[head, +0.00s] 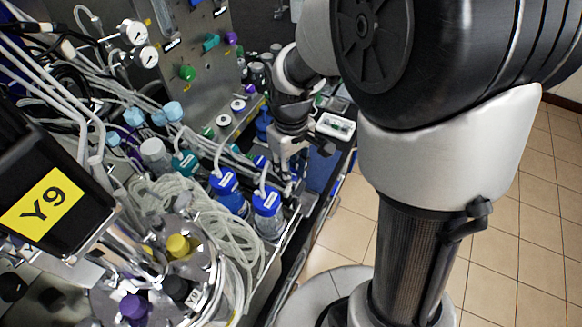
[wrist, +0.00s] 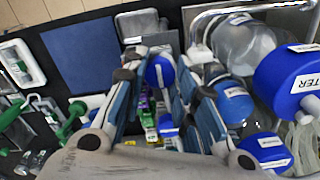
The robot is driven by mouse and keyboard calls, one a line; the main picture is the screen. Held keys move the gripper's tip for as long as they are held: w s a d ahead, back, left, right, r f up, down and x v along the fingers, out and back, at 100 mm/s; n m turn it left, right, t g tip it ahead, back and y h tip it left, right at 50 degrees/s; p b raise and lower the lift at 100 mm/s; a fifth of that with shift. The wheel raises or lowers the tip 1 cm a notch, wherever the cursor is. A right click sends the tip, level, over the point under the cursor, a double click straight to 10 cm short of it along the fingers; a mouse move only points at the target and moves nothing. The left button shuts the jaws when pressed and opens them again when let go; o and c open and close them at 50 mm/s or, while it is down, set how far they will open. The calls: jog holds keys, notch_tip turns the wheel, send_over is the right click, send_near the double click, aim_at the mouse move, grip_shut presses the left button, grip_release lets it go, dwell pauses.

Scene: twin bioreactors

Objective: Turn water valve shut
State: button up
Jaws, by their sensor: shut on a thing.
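My gripper (wrist: 156,64) is shut on a round blue knob (wrist: 160,72), which shows between its two fingers in the wrist view. The knob looks like the water valve's handle, but no label on it can be read. The fingers stand apart by about the knob's width and hide its sides. In the head view my gripper (head: 291,160) reaches down by the bench's right edge, behind the blue-capped bottles. The knob cannot be made out there, and its turn angle is not clear.
Blue-capped bottles (head: 268,203) stand close to my gripper; a large blue cap with a partly visible label (wrist: 290,82) is at right in the wrist view. A white tray (head: 336,126) lies behind. Coiled tubing (head: 225,235) crowds the left. Tiled floor (head: 335,235) is free at right.

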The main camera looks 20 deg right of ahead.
jog(key=shift+m, duration=0.4)
jog(key=shift+c, duration=0.5)
jog(key=m+p, duration=0.1)
jog(key=m, duration=0.2)
jog(key=shift+r+m, duration=0.1)
jog(key=shift+m, duration=0.3)
jog(key=m+p, duration=0.1)
jog(key=m, duration=0.3)
jog(key=m+p, duration=0.1)
jog(key=m, duration=0.4)
jog(key=shift+m+p, duration=0.5)
jog(key=shift+m, duration=1.7)
jog(key=o, duration=1.1)
jog(key=shift+c, duration=0.2)
